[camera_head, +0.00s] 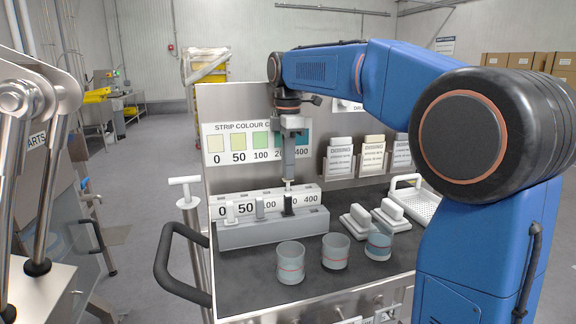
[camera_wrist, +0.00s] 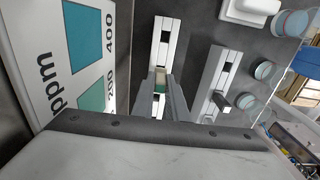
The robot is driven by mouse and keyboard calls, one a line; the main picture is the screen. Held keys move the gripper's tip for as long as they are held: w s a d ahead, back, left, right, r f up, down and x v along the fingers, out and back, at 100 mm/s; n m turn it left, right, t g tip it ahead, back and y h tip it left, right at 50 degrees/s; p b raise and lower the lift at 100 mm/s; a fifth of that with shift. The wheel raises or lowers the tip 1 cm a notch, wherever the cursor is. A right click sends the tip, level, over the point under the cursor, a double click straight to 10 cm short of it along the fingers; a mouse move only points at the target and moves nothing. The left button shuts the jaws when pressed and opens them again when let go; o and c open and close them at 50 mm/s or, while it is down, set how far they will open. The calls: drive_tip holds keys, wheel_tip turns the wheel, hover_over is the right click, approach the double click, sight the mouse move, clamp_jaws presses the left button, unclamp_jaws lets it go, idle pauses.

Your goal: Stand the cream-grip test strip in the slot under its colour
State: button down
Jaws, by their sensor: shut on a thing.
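My gripper (camera_head: 289,182) points straight down over the grey slotted rack (camera_head: 262,235), near the label 200. In the wrist view my fingers (camera_wrist: 161,98) are shut on the test strip (camera_wrist: 160,78), with a cream end and a teal-green patch between them. Its lower end is hidden, so I cannot tell whether it touches the rack. A dark upright piece (camera_head: 288,205) shows just below my gripper. The colour chart (camera_head: 216,143) hangs behind, partly hidden by my arm.
Three clear cups (camera_head: 290,263) stand in front of the rack. Two white blocks with handles (camera_head: 358,222) and a white tray (camera_head: 412,203) lie to the right. Labelled holders (camera_head: 340,160) hang on the back panel. A black handle (camera_head: 175,265) juts out at the cart's left.

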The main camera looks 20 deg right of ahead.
drive_tip(key=c, duration=1.7)
unclamp_jaws()
drive_tip(key=shift+o, duration=0.2)
drive_tip(key=shift+r, duration=0.1)
wheel_tip(320, 180, up, 17)
drive_tip(key=shift+r, duration=0.1)
